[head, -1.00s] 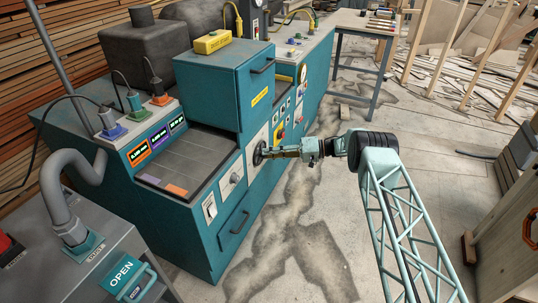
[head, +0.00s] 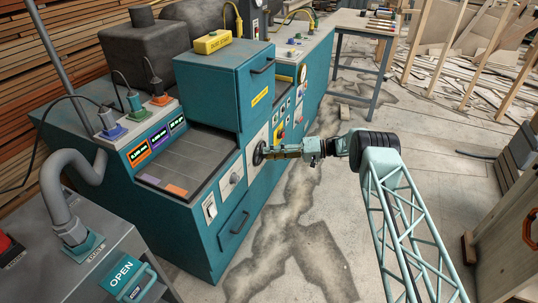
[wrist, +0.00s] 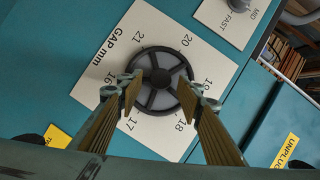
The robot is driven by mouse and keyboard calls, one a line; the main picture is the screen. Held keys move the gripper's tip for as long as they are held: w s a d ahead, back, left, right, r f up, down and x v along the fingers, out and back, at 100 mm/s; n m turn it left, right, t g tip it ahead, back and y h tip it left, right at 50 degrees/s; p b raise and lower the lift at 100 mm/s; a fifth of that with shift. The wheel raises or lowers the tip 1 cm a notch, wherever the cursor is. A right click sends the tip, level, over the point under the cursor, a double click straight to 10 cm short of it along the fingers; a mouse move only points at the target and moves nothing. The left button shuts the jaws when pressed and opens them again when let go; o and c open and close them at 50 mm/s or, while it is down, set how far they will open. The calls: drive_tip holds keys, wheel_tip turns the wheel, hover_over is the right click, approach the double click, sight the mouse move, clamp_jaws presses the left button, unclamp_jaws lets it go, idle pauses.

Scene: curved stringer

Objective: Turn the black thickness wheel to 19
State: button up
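The black thickness wheel (wrist: 162,71) is a spoked handwheel on a white "GAP mm" plate (wrist: 112,62) in the wrist view. Numbers 17, 18, 20 and 21 can be read around it; the mark at its right is partly hidden by a finger. I cannot make out a pointer. My gripper (wrist: 164,84) has one finger on each side of the hub, overlapping the left and right rim. Whether the fingers press on the rim is unclear. In the head view my gripper (head: 270,152) is at the wheel (head: 258,153) on the machine's front.
The teal machine (head: 205,240) carries a panel with lit displays (head: 158,138). Other knobs (head: 234,179) and switches sit near the wheel. A grey unit with an "OPEN" handle (head: 122,274) stands at front left.

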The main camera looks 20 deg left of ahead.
drive_tip(key=v, duration=1.1)
drive_tip(key=shift+d, duration=0.15)
drive_tip(key=shift+w, duration=0.1)
